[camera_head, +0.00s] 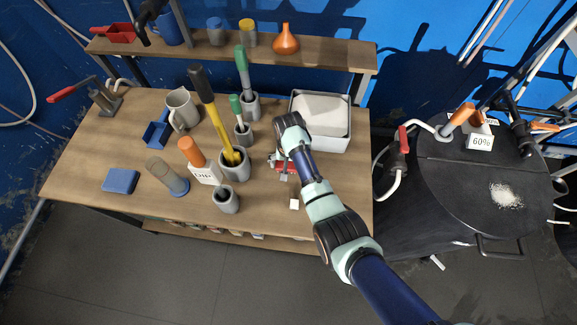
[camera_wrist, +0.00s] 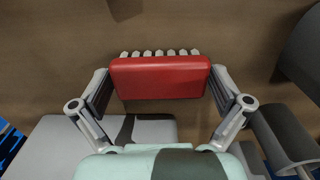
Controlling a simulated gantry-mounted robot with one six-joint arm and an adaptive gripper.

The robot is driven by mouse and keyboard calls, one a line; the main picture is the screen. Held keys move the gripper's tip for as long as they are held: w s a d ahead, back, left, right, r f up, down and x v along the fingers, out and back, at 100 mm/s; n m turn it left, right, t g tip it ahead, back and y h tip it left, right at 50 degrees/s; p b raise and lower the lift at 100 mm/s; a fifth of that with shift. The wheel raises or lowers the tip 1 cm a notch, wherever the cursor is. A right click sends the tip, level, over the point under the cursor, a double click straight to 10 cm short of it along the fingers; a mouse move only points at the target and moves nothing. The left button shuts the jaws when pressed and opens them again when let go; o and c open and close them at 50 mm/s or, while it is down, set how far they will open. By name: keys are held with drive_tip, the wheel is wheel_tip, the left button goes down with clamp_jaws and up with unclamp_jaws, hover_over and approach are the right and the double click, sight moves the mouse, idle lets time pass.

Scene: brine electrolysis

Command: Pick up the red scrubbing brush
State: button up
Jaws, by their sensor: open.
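The red scrubbing brush (camera_wrist: 160,78) lies on the wooden table, with a row of pale bristles showing along its far edge in the wrist view. In the head view the red brush (camera_head: 284,166) is partly hidden by my gripper and arm. My gripper (camera_wrist: 160,90) is open, with one finger at each short end of the brush. The brush sits between the fingers; I cannot tell whether they touch it. In the head view my gripper (camera_head: 285,170) is low over the table's right part.
A metal tray (camera_head: 341,141) with a white block stands just behind my gripper. Grey holders with tools, including a yellow-handled one (camera_head: 217,122), stand to the left. A small white cube (camera_head: 294,204) lies in front. A black drum (camera_head: 455,185) is at the right.

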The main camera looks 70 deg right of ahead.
drive_tip(key=c, duration=0.8)
wheel_tip(320, 180, up, 20)
drive_tip(key=p, duration=0.7)
drive_tip(key=shift+p, duration=0.4)
